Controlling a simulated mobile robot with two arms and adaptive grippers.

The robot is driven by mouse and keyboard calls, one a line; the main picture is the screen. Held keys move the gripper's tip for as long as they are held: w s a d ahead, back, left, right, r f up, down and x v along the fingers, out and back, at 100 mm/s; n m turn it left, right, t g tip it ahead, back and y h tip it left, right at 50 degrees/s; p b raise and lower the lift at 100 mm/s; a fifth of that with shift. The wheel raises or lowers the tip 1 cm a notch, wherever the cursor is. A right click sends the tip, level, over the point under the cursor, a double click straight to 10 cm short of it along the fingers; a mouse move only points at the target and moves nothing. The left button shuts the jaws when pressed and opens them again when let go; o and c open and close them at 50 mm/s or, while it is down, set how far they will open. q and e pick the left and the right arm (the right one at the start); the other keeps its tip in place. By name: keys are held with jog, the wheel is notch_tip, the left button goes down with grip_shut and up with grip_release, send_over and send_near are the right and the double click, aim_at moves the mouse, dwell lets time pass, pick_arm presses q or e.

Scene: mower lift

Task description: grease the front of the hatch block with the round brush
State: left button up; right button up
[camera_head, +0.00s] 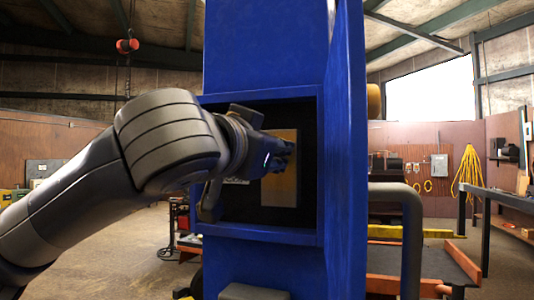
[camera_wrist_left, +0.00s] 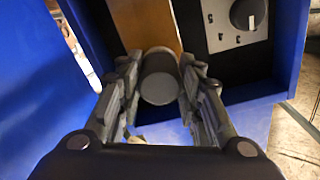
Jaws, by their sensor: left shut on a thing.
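The hatch block (camera_head: 280,180) is a tan-brown upright plate inside the dark hatch opening of a blue column. It also shows in the left wrist view (camera_wrist_left: 142,24), behind the brush. My left gripper (camera_head: 284,150) reaches into the opening from the left, in front of the block's upper part. In the left wrist view its fingers are shut on the round brush (camera_wrist_left: 160,84), a grey cylinder seen end-on. The brush's far end overlaps the block's lower part in that view; I cannot tell whether they touch. My right gripper is not in view.
The blue hatch frame (camera_head: 258,236) surrounds the opening closely, and a blue panel (camera_head: 347,150) stands to its right. A pale plate with a dark knob (camera_wrist_left: 240,22) is inside, beside the block. A grey bent tube (camera_head: 412,235) stands at right.

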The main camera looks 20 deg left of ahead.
pick_arm(q)
jog(key=shift+r+p, duration=1.4)
jog(key=shift+r, duration=0.55)
notch_tip(320, 180, down, 14)
jog(key=b, duration=1.2)
jog(key=shift+f+b, duration=0.15)
jog(key=shift+b, duration=0.2)
jog(key=shift+s+a+b, duration=0.1)
jog(key=shift+s+b, duration=0.6)
jog(key=shift+s, duration=2.25)
jog(key=shift+s, duration=0.1)
jog(key=s, duration=0.2)
jog(key=shift+s, duration=0.4)
